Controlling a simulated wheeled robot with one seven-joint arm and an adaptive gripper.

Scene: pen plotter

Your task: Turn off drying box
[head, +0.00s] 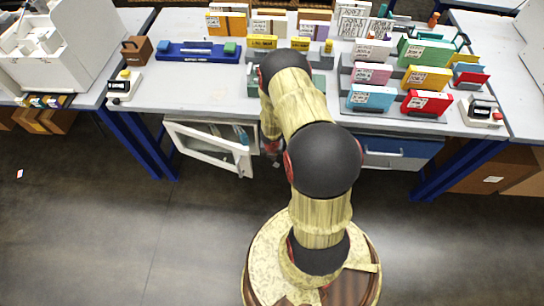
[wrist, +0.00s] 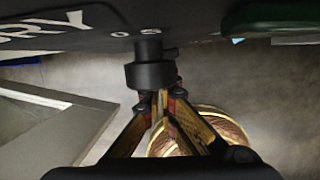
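The drying box appears to be the white unit with a tilted framed door (head: 208,147) below the front edge of the bench in the head view. In the wrist view, a dark panel (wrist: 205,18) with white letters, partly readable as "DRY", runs along the top. A round black knob (wrist: 148,72) stands out from it on a short stem. My gripper (wrist: 160,102) has its fingertips right at the near side of the knob. Whether they grip it is not clear. In the head view my arm hides most of the gripper and the knob.
The bench top (head: 170,85) holds coloured card racks, a blue tray (head: 197,50) and small devices. A blue drawer unit (head: 395,152) hangs under the bench to the right. Blue bench legs (head: 140,145) flank the space. The floor in front is clear.

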